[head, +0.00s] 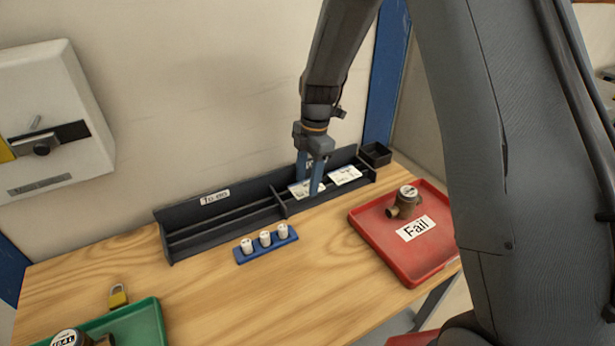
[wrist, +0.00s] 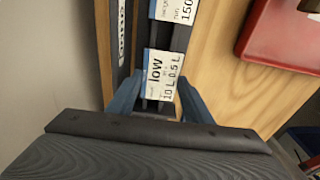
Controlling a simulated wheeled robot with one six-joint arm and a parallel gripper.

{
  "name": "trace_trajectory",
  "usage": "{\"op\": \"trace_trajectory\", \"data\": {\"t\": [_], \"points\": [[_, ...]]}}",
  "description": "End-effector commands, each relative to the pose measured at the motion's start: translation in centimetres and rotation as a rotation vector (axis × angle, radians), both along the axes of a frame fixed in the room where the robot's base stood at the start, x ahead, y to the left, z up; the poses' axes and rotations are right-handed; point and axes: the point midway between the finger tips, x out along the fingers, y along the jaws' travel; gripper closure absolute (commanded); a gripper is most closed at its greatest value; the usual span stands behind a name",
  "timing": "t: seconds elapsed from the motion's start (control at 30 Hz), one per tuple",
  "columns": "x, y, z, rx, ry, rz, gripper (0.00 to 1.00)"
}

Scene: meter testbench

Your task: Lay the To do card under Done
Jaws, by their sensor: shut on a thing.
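A white card (head: 298,189) with a blue edge is between the blue fingers of my gripper (head: 311,186), which is shut on it. In the wrist view the card (wrist: 163,73) reads "low" and "10 L 0.5 L". It is at the right half of the dark two-part rack (head: 232,217), just right of the divider. I cannot tell whether it rests on the rack. The left half bears the "To do" label (head: 215,198) and shows no card. The right half's label (wrist: 121,28) is mostly hidden by my gripper in the head view. A second card (head: 345,176) lies to the right.
A blue holder (head: 267,252) with white cylinders stands before the rack. A red tray (head: 438,260) marked "Fail" holds a meter (head: 404,202). A small black box (head: 375,154) is at the rack's right end. A green tray (head: 145,318) and padlock (head: 118,295) are front left.

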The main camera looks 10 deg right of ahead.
Motion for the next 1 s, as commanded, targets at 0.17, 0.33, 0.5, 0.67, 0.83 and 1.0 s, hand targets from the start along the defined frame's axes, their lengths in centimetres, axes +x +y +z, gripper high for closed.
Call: {"op": "trace_trajectory", "data": {"t": [0.17, 0.33, 0.5, 0.67, 0.83, 1.0], "points": [[0.0, 0.0, -0.3, 0.000, -0.001, 0.000, 0.75], [0.0, 0.0, -0.5, 0.000, -0.001, 0.000, 0.75], [0.0, 0.0, -0.6, 0.000, -0.001, 0.000, 0.46], [0.0, 0.0, -0.6, 0.000, -0.001, 0.000, 0.46], [0.1, 0.0, -0.1, 0.001, -0.002, 0.000, 0.46], [0.3, -0.2, 1.9, 0.001, -0.006, -0.001, 0.46]]}}
